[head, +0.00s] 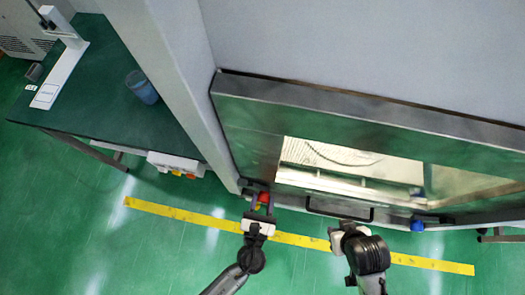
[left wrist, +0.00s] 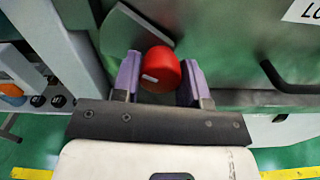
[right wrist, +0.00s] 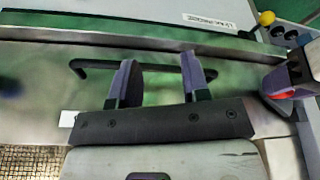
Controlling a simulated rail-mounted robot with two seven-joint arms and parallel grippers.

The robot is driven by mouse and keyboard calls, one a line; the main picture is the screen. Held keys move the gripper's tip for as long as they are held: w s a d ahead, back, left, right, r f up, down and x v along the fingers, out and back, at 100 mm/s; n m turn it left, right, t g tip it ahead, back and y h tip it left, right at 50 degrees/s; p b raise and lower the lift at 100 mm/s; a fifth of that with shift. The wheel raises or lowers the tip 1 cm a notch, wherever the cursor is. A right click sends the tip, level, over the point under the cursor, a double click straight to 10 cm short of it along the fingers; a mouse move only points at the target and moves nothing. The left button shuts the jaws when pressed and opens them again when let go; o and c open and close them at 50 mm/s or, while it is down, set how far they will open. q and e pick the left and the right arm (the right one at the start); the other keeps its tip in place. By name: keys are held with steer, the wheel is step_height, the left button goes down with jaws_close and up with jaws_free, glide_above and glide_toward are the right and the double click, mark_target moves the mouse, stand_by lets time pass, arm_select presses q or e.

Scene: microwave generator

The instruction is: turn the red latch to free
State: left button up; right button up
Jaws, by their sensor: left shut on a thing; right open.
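The red latch (head: 264,198) is a red knob at the lower left of the metal cabinet door (head: 250,125). In the left wrist view the red latch (left wrist: 160,70) sits between the purple fingers of my left gripper (left wrist: 160,82); a pale mark shows on its face. In the head view my left gripper (head: 262,208) is at the latch, shut on it. My right gripper (right wrist: 156,82) is open and empty in the right wrist view, with the black door handle (right wrist: 80,68) behind its fingers. In the head view my right gripper (head: 338,228) is just below the door handle (head: 340,213).
A blue knob (head: 417,226) is at the lower right of the door. A yellow line (head: 180,214) crosses the open green floor.

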arm_select(q)
steer(key=n+b, duration=0.3)
steer(key=n, duration=0.1)
steer(key=shift+f+n, duration=0.15)
steer(key=shift+n, duration=0.15)
steer(key=n+b, duration=0.3)
steer(key=n, duration=0.1)
steer(key=shift+n, duration=0.3)
steer(key=n+b, duration=0.3)
steer(key=n, duration=0.1)
steer(key=shift+n, duration=0.3)
steer(key=shift+n+b, duration=1.35)
steer(key=shift+n, duration=0.65)
steer(key=shift+r, duration=0.2)
steer(key=o, duration=0.9)
steer(key=shift+o, duration=0.2)
steer(key=shift+s, duration=0.1)
